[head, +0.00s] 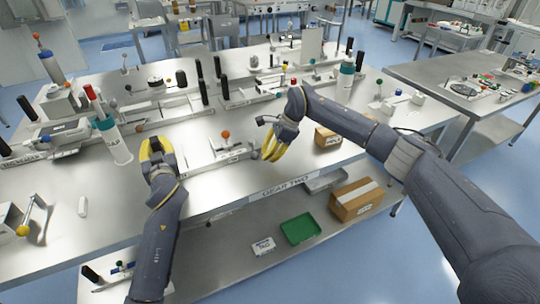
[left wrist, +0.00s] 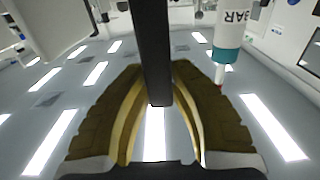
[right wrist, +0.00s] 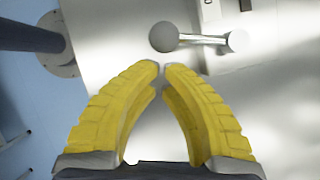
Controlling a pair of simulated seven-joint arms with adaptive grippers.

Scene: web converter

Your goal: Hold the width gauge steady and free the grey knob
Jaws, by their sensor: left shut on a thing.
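The width gauge (head: 228,163) is a low metal fixture with a label, near the table's front edge. An orange ball (head: 225,133) stands up from it. My left gripper (head: 157,147) is at its left end, shut on a black upright handle (left wrist: 156,50) that runs between the fingers in the left wrist view. My right gripper (head: 270,148) points down near the gauge's right end. In the right wrist view (right wrist: 158,68) its fingertips nearly meet with nothing between them. The grey knob (right wrist: 163,37), a ball on a short metal rod, is just beyond these tips, apart from them.
A white and teal bottle (head: 117,147) stands close left of my left gripper; it also shows in the left wrist view (left wrist: 232,30). A cardboard box (head: 327,137) is right of my right gripper. More fixtures with black handles fill the table's back.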

